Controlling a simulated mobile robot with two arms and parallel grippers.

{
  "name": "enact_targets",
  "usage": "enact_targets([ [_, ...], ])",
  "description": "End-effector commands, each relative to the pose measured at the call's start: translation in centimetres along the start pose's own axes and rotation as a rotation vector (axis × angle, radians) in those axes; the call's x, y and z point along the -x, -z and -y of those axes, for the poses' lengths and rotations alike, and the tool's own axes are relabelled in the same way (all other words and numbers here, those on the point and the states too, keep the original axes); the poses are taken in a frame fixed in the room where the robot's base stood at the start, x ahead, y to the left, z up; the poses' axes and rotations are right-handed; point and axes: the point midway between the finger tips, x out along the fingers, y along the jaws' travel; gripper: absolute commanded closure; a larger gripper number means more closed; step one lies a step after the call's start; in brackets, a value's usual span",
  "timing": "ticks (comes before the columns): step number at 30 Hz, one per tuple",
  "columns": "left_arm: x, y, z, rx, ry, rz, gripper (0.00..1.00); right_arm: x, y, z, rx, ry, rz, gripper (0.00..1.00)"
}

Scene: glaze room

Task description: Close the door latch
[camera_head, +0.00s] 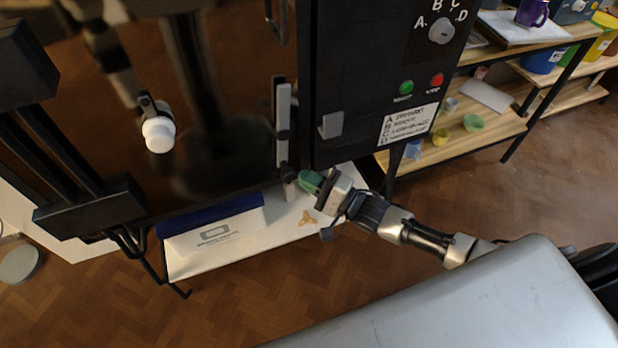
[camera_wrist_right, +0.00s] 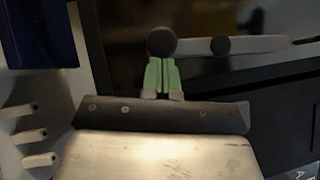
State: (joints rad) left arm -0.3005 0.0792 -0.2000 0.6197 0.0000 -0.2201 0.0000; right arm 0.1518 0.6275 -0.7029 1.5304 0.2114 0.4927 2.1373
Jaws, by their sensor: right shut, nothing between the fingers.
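The door latch is a grey bar (camera_head: 283,125) standing upright along the right edge of the dark, glossy door (camera_head: 225,100). A small grey catch plate (camera_head: 331,125) is on the black control cabinet to its right; the bar is apart from it. My right gripper (camera_head: 308,181) has green fingers, shut and empty, near the latch's lower end. In the right wrist view, the shut fingers (camera_wrist_right: 162,76) are just below a dark round knob (camera_wrist_right: 162,41) at the end of the grey bar (camera_wrist_right: 262,44). I cannot tell whether they touch it. My left gripper is not in view.
A white knob (camera_head: 158,135) sticks out of the door. The cabinet has a dial (camera_head: 441,31) and green and red buttons. Below, a white shelf (camera_head: 290,228) holds a white box with a blue top (camera_head: 215,228). Wooden shelves (camera_head: 470,130) stand at right. Floor is clear in front.

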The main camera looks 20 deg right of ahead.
Motion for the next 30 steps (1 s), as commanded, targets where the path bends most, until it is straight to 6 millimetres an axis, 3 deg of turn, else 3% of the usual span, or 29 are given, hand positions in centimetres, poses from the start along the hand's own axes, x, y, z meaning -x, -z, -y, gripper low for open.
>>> enact_targets([
  [20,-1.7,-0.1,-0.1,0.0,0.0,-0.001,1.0,-0.8,-0.9,-0.8,-0.097,0.084,0.001,1.0],
  [30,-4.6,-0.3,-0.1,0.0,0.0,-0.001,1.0,-2.1,-2.4,-1.9,-0.258,0.224,0.002,1.0],
])
